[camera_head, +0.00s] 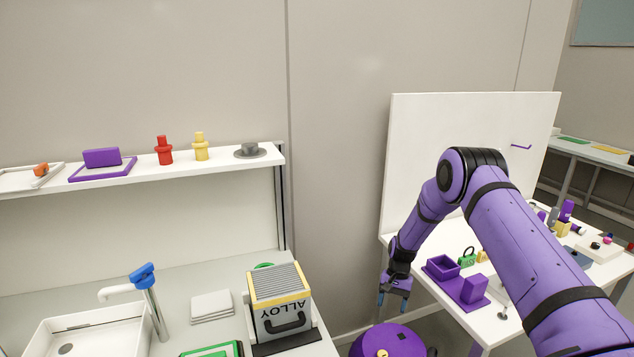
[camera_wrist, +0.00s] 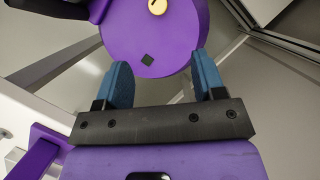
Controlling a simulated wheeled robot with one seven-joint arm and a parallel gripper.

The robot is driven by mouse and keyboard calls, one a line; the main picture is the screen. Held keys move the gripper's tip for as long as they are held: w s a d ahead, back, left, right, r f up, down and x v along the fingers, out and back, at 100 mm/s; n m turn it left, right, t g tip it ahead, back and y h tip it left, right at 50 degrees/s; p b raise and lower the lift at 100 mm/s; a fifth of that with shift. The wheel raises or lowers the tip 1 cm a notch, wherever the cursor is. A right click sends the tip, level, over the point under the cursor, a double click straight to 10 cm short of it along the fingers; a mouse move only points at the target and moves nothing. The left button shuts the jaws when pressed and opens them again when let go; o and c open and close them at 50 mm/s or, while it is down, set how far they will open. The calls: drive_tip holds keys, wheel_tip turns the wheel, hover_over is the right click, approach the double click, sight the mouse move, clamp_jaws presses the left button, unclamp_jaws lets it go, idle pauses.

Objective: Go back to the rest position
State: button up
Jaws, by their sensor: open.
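My gripper (camera_head: 394,292) hangs at the end of my purple arm, pointing down beside the left edge of the white table. In the wrist view its two blue fingers (camera_wrist: 160,82) stand apart with nothing between them.
The white table (camera_head: 455,322) on the right holds a purple open box (camera_head: 443,266), a green padlock (camera_head: 466,257) and several small items. On the left are a counter with a sink (camera_head: 90,330), a blue-handled tap (camera_head: 145,290), an ALLOY box (camera_head: 280,300) and a shelf (camera_head: 215,163). Floor shows between them.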

drive_tip(key=s+d+r+n+t, duration=0.1)
drive_tip(key=s+r, duration=0.3)
drive_tip(key=r, duration=1)
drive_tip(key=s+r+n+t+h, duration=0.15)
drive_tip(key=s+r, duration=0.25)
drive_tip(key=r, duration=1)
drive_tip(key=s+d+r+t+y, duration=0.1)
drive_tip(key=s+r+t, duration=0.15)
drive_tip(key=r, duration=1.15)
drive_tip(key=s+d+r+n+t, duration=0.1)
drive_tip(key=s+r, duration=0.4)
drive_tip(key=s, duration=0.3)
drive_tip(key=s+r+t, duration=0.1)
drive_tip(key=s+r, duration=0.5)
drive_tip(key=s, duration=0.2)
drive_tip(key=s+d+n+t+h, duration=0.1)
drive_tip(key=s, duration=1.6)
drive_tip(key=shift+r+t, duration=0.2)
drive_tip(key=shift+t, duration=0.2)
drive_tip(key=shift+d, duration=0.1)
